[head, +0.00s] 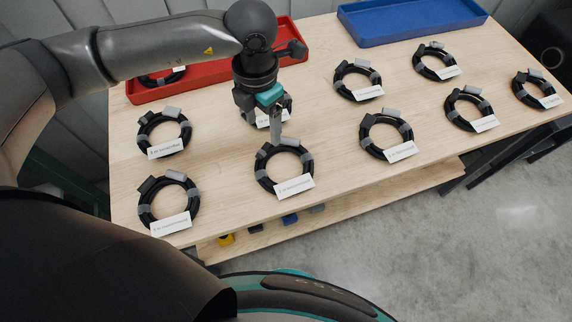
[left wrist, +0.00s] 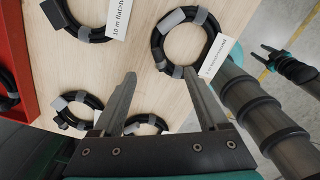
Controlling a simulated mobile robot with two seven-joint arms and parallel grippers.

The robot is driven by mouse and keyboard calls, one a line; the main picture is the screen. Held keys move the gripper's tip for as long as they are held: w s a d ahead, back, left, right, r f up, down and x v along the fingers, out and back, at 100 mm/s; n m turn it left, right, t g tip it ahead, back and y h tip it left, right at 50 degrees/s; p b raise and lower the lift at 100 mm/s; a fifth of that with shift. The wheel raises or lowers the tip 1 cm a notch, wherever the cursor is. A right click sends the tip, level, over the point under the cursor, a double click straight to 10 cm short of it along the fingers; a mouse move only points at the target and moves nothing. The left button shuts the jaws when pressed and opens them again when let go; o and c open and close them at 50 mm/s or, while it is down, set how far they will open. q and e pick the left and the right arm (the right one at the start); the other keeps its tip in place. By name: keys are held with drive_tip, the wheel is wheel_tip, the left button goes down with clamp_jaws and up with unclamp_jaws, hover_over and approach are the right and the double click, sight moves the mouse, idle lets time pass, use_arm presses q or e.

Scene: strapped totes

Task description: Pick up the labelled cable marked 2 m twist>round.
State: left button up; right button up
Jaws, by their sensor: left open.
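A black coiled cable (head: 261,174) with grey straps and a white label lies on the table at the front middle. Its label seems to begin with 2 m, but the rest is too small to read. My left gripper (head: 275,140) points down at the far edge of this coil. In the left wrist view the gripper (left wrist: 160,78) is open and empty, its fingers pointing toward the near side of a coil (left wrist: 157,42), apparently the same one. What looks like my right gripper (left wrist: 264,54) shows at the upper right of that view; its jaw state is unclear.
Several similar labelled coils lie around on the wooden table (head: 225,205), including one at left (head: 143,213) and one at right (head: 366,138). A red tray (head: 291,32) and a blue tray (head: 410,30) stand along the back. A lower shelf holds small blocks.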

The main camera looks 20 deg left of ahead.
sight(268, 150)
use_arm(q)
drive_tip(key=f, duration=0.6)
drive_tip(key=f+b, duration=0.1)
drive_tip(key=f, duration=0.3)
drive_tip(key=shift+w+d+f, duration=0.1)
drive_tip(key=shift+w+d, duration=0.05)
drive_tip(key=shift+w, duration=0.15)
drive_tip(key=shift+c, duration=0.3)
clamp_jaws()
